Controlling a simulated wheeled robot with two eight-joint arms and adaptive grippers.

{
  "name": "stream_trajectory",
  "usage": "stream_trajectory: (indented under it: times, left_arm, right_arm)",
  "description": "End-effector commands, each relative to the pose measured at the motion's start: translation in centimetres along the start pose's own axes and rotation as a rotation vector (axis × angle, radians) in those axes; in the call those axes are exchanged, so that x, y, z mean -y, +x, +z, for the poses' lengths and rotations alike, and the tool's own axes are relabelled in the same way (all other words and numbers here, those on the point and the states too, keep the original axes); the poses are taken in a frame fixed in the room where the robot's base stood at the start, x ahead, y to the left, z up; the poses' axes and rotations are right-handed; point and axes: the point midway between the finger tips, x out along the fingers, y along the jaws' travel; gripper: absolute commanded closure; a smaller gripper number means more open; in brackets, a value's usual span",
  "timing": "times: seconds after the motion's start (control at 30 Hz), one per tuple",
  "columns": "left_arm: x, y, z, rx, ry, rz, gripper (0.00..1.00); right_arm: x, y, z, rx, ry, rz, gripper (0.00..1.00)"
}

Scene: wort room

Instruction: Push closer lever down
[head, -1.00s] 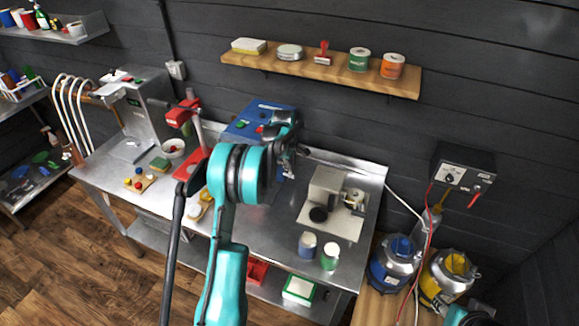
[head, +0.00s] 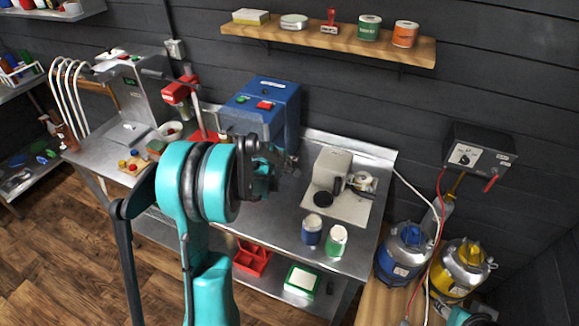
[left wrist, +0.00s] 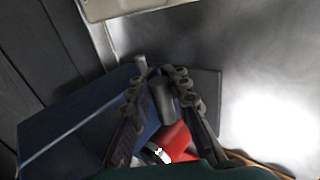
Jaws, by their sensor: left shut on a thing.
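My left gripper (head: 262,168) is in front of the blue machine (head: 262,103), low by its right side. In the left wrist view the fingers (left wrist: 165,85) are shut around a dark grey cylinder (left wrist: 164,102) that looks like the lever's grip. A red part (left wrist: 176,142) with a small bright piece lies just below it. The blue body also shows in the left wrist view (left wrist: 75,125), left of the fingers. In the head view my gripper hides the grip and the lever's lower part, so its angle cannot be told. My right gripper does not show clearly.
A red-headed stand (head: 180,92) is close on the left. A grey device on a pale plate (head: 335,200) and two jars (head: 312,229) stand on the steel table (head: 270,225) to the right. A wooden shelf (head: 330,43) hangs above.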

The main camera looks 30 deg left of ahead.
Motion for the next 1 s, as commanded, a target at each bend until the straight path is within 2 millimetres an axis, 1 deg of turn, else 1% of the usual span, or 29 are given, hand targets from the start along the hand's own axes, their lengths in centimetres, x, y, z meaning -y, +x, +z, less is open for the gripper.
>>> stream_trajectory:
  times: [0.03, 0.1, 0.27, 0.4, 0.7, 1.0]
  left_arm:
    - [1.6, 1.0, -0.1, -0.001, -0.002, 0.043, 1.00]
    - [2.6, 1.4, 0.0, 0.000, -0.003, 0.109, 1.00]
    - [4.6, 2.4, -0.1, -0.001, -0.003, 0.257, 1.00]
    - [5.8, 3.3, 0.0, 0.000, 0.000, 0.265, 1.00]
    - [7.6, 5.0, 0.0, 0.001, 0.000, 0.262, 1.00]
    - [8.3, 5.8, 0.0, 0.002, 0.001, 0.260, 1.00]
  right_arm:
    - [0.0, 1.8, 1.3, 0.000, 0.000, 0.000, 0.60]
    - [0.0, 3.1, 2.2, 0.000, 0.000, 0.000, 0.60]
    - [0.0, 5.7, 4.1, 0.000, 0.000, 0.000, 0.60]
    - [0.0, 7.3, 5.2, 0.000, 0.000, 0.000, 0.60]
    - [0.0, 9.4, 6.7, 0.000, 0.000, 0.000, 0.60]
    - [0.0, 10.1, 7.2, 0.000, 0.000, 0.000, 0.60]
